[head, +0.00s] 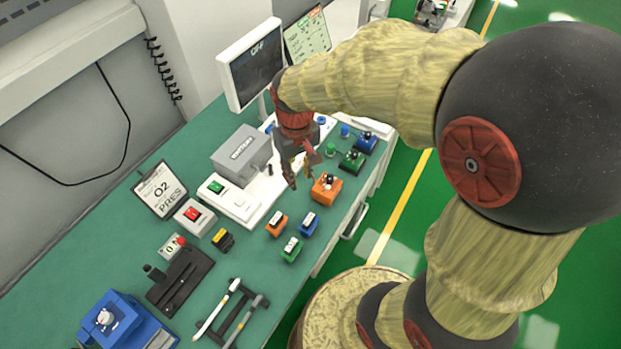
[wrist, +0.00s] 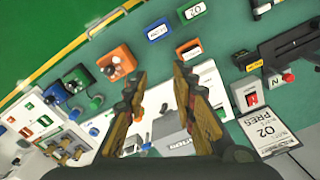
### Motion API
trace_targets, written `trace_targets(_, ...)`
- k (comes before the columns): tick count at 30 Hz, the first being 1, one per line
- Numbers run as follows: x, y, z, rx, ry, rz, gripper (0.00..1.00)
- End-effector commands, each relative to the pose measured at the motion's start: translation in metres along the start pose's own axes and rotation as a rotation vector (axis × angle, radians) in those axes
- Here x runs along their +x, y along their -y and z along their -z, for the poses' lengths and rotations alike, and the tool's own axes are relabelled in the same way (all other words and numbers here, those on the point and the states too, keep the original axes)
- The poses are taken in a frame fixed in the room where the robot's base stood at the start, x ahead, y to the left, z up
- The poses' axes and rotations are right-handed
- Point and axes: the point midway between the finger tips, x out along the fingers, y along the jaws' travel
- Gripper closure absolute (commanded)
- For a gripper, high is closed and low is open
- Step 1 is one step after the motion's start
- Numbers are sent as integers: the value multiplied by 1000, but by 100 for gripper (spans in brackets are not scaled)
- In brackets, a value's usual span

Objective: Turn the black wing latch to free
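A grey box (head: 241,152) with a white label stands on a white base plate on the bench. A small black part (head: 269,170) sits at its front right side and looks like the wing latch; its wing angle is too small to tell. In the wrist view the grey box (wrist: 172,130) shows between and behind my fingers, with the small black part (wrist: 164,107) at its edge. My gripper (head: 301,181) points down, to the right of the box and apart from it. In the wrist view my gripper (wrist: 159,72) has its two fingers spread, with nothing between them.
An orange box with knobs (head: 326,187) stands close below my gripper. Green (head: 351,161) and blue (head: 366,142) knob boxes stand farther back. A monitor (head: 250,63) rises behind. Small orange, blue and green blocks lie in front; a white switch box (head: 195,217) stands left.

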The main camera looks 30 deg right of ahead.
Motion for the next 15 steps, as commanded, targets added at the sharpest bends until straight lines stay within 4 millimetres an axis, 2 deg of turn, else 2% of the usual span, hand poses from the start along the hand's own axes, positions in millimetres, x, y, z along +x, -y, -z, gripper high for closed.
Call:
trace_targets(7, -18, 2, -24, 34, -50, -3, 74)
trace_targets(15, -24, 3, -33, 46, -68, -4, 74)
